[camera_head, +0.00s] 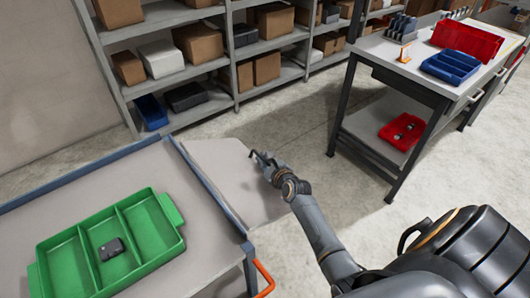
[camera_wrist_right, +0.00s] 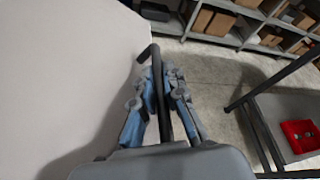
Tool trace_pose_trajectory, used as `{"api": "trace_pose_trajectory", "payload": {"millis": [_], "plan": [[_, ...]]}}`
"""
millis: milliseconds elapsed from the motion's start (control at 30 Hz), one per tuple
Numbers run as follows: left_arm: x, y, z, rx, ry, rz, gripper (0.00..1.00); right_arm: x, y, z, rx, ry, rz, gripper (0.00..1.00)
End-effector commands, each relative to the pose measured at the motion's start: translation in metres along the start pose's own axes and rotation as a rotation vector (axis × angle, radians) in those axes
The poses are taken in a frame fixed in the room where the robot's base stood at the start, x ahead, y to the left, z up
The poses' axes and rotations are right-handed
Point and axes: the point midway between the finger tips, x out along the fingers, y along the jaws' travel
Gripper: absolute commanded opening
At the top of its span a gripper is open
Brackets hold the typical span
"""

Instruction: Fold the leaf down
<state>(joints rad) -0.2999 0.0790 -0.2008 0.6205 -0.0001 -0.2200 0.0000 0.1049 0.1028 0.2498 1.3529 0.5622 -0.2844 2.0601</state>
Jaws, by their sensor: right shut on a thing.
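The leaf is a pale grey panel (camera_head: 225,168) along the right side of the workbench top (camera_head: 130,175). It fills the left of the right wrist view (camera_wrist_right: 60,80). Its exact tilt is hard to tell. My right gripper (camera_head: 261,158) is at the leaf's outer right edge. In the wrist view the right gripper (camera_wrist_right: 162,78) has its fingers closed around a dark rod (camera_wrist_right: 157,85) with a bent end. The rod lies beside the leaf's edge; whether it is joined to the leaf cannot be seen. My left gripper is not in view.
A green three-compartment tray (camera_head: 110,245) holding a small dark part (camera_head: 111,249) sits on the workbench. An orange handle (camera_head: 264,278) is at its near corner. Shelves with boxes (camera_head: 200,42) stand behind. Another table (camera_head: 410,65) stands right; open floor (camera_head: 300,140) lies between.

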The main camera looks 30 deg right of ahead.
Motion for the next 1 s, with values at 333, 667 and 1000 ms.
{"api": "trace_pose_trajectory", "payload": {"millis": [333,667,1000], "plan": [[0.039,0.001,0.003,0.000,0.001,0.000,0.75,0.019,0.057,-0.043,0.310,-0.004,0.122,0.00],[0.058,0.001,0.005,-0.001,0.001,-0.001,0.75,0.026,0.122,-0.059,0.601,-0.005,0.243,0.00],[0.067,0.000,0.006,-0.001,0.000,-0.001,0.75,0.026,0.183,-0.057,0.862,-0.004,0.353,0.00]]}}
